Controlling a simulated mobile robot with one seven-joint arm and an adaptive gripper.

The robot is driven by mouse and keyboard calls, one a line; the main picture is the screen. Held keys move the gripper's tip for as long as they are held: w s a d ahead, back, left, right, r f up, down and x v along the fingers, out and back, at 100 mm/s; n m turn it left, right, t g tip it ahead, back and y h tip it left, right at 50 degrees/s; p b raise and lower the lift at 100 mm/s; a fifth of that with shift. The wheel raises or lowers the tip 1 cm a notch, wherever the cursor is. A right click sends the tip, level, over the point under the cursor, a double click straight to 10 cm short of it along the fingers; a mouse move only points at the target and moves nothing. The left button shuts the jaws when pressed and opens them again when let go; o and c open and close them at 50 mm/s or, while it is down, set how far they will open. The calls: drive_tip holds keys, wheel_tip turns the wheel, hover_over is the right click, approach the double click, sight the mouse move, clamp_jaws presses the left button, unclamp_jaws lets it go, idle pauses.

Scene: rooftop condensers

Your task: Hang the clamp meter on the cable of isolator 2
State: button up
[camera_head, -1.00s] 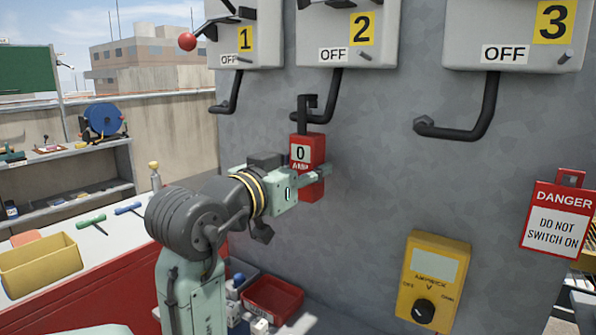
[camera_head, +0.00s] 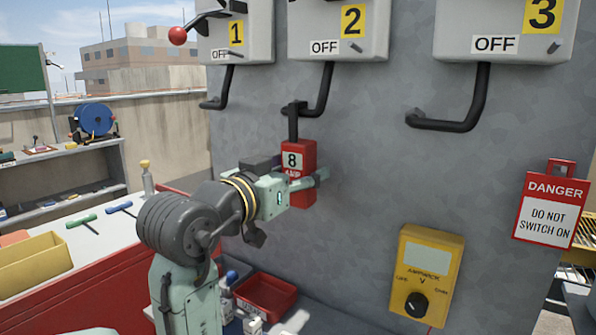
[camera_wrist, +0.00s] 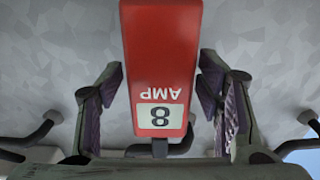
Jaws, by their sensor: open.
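The red clamp meter (camera_head: 299,185) hangs upright below isolator 2 (camera_head: 340,28), its dark hook at the end of the black cable of isolator 2 (camera_head: 326,92). Its display reads 8. In the wrist view the clamp meter (camera_wrist: 160,65) shows upside down between the finger pads, with a gap on both sides. My gripper (camera_head: 303,186) is open around the meter's body. In the wrist view my gripper (camera_wrist: 160,105) has both fingers apart from the red case. The exact seat of the hook on the cable is small to see.
Isolator 1 (camera_head: 236,30) and isolator 3 (camera_head: 505,30) flank isolator 2, each with a bent black cable. A yellow meter (camera_head: 427,275) and a red DANGER sign (camera_head: 550,210) are on the grey wall to the right. A red tray (camera_head: 265,297) lies below my arm.

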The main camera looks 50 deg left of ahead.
idle(0.3)
drive_tip(key=v, duration=1.2)
drive_tip(key=shift+r, duration=0.1)
drive_tip(key=shift+s, duration=0.15)
